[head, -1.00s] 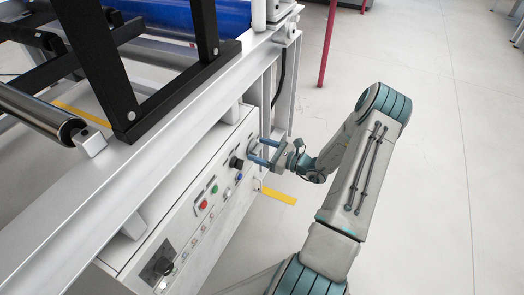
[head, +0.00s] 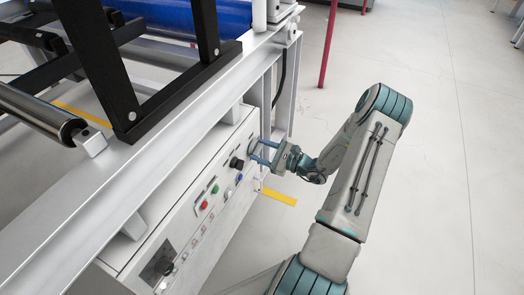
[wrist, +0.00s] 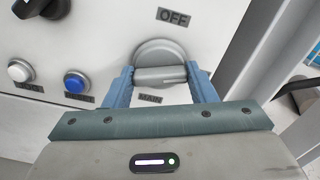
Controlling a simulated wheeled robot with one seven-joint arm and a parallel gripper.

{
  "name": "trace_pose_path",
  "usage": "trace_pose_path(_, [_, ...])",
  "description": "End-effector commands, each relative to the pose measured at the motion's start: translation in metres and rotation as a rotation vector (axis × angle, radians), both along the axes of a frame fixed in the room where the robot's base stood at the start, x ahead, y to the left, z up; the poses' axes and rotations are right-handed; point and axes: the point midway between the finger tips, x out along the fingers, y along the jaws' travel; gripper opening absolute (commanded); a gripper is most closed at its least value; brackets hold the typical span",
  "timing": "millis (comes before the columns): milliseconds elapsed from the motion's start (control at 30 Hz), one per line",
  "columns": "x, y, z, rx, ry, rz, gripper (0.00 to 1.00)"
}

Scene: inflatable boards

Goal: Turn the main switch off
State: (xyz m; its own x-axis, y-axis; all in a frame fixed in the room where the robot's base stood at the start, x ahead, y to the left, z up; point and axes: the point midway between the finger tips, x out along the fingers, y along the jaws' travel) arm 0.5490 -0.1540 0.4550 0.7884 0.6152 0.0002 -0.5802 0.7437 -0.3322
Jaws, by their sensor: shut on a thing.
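The main switch (wrist: 160,57) is a round grey rotary knob on the white panel, with a label reading MAIN below it and a label reading OFF above and to its right. In the wrist view its grip bar lies roughly level across the picture. My gripper (wrist: 160,85) has one blue finger at each end of this bar and is shut on it. In the head view my gripper (head: 257,150) reaches the panel's far right end, and the switch is mostly hidden by the fingers.
The panel also carries a black knob (head: 237,163), a blue button (wrist: 77,82), a white button (wrist: 20,70), a red button (head: 203,205) and a green button (head: 214,189). A grey frame post (wrist: 232,45) stands right of the switch. The floor (head: 420,180) to the right is clear.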

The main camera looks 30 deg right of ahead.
Motion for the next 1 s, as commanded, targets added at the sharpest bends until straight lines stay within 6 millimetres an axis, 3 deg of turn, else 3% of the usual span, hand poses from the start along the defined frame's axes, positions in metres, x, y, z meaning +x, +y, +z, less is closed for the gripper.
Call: trace_pose_path(1000, [0.0003, -0.0031, -0.0025, -0.756, -0.584, -0.006, 0.28])
